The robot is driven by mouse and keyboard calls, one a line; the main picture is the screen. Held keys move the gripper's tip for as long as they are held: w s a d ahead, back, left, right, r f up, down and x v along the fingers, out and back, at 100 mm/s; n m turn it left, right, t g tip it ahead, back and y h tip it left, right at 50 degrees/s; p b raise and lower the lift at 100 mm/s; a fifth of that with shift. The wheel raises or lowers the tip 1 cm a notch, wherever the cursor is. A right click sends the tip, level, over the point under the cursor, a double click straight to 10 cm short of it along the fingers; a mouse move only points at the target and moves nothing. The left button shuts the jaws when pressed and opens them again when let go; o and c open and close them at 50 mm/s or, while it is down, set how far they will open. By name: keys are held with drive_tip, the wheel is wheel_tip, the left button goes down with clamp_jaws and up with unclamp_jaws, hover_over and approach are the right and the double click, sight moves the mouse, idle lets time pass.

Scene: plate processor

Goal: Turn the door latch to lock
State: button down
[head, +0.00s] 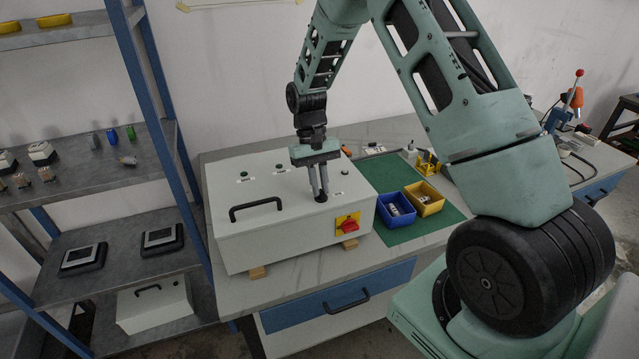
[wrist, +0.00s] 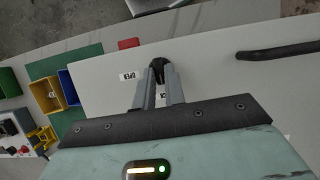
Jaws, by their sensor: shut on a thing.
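The white box (head: 285,236) stands on the workbench, with its door on the top face and a black bar handle (head: 256,208). My gripper (head: 319,190) points down at the door's right part and is shut on the small black door latch (head: 321,198). In the wrist view my gripper (wrist: 160,75) has its two fingers around the black latch (wrist: 158,63). An "OPEN" label (wrist: 127,76) lies beside the fingers, and another label between them is mostly hidden. The latch's exact angle is hard to tell behind the fingers.
A red switch on a yellow plate (head: 348,224) sits on the box's front. A blue bin (head: 396,209) and a yellow bin (head: 425,199) stand on the green mat (head: 395,236) to the right. A blue-framed shelf (head: 157,87) stands close on the left.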

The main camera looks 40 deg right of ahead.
drive_tip(key=c, duration=1.5)
unclamp_jaws()
drive_tip(key=shift+o, duration=0.2)
drive_tip(key=b+v, duration=0.3)
drive_tip(key=v, duration=1.4)
drive_tip(key=shift+w+r, duration=0.15)
drive_tip(key=shift+w, duration=0.05)
drive_tip(key=s+a+n+t, duration=0.1)
drive_tip(key=s+a+n, duration=0.2)
drive_tip(key=s+a, duration=0.5)
drive_tip(key=s+a+n+t, duration=0.1)
drive_tip(key=s+a+n, duration=0.15)
drive_tip(key=a, duration=0.95)
drive_tip(key=s+a+f+n+t, duration=0.1)
drive_tip(key=s+a+f+n, duration=0.1)
drive_tip(key=s, duration=0.9)
drive_tip(key=s+a+f+n+t, duration=0.1)
drive_tip(key=s+a+f+n, duration=0.2)
drive_tip(key=s, duration=0.8)
drive_tip(key=shift+a+h, duration=0.3)
drive_tip(key=shift+a, duration=0.45)
